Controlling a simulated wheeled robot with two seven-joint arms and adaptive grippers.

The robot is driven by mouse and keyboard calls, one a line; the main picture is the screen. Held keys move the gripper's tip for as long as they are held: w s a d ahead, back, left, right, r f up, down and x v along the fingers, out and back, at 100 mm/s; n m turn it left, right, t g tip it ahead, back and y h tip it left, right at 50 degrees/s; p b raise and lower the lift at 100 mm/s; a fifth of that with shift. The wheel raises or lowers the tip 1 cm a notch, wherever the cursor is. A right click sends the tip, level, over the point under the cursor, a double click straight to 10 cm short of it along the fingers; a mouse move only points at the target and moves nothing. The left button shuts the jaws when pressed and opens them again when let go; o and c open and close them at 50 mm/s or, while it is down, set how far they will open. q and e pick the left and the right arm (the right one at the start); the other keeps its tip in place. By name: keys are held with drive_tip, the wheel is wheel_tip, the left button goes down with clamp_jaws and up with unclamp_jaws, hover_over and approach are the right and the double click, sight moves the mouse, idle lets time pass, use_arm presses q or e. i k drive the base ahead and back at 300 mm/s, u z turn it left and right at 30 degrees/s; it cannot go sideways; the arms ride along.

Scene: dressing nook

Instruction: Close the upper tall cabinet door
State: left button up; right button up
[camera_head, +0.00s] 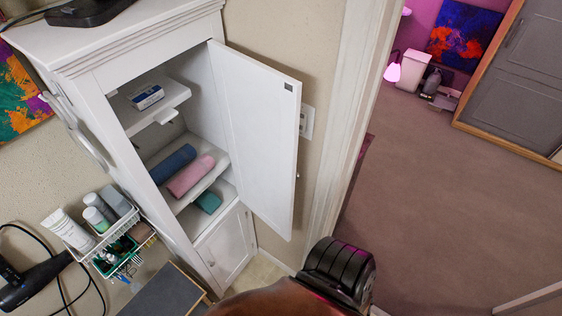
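The white tall cabinet (100,72) stands at the left against the wall. Its upper door (265,140) is wide open, swung out to the right, with its free edge toward me. A small dark patch sits at the door's top corner, and a small knob shows at its free edge. Neither of my grippers is in view. A brown and black part of my own body shows at the bottom, below and right of the door; I cannot tell whether it touches the door.
Inside are a small box (146,96), a blue roll (172,164), a pink roll (191,176) and a teal item (208,201). The lower door (228,245) looks shut. A wire basket (105,236) with bottles hangs at left. Right of the doorframe (345,120), carpet is open.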

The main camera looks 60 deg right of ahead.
sight(260, 104)
drive_tip(key=u, duration=0.05)
drive_tip(key=k, duration=0.65)
drive_tip(key=u, duration=2.45)
drive_tip(key=k, duration=2.25)
drive_tip(key=z, duration=2.2)
drive_tip(key=i, duration=0.5)
drive_tip(key=u, duration=0.05)
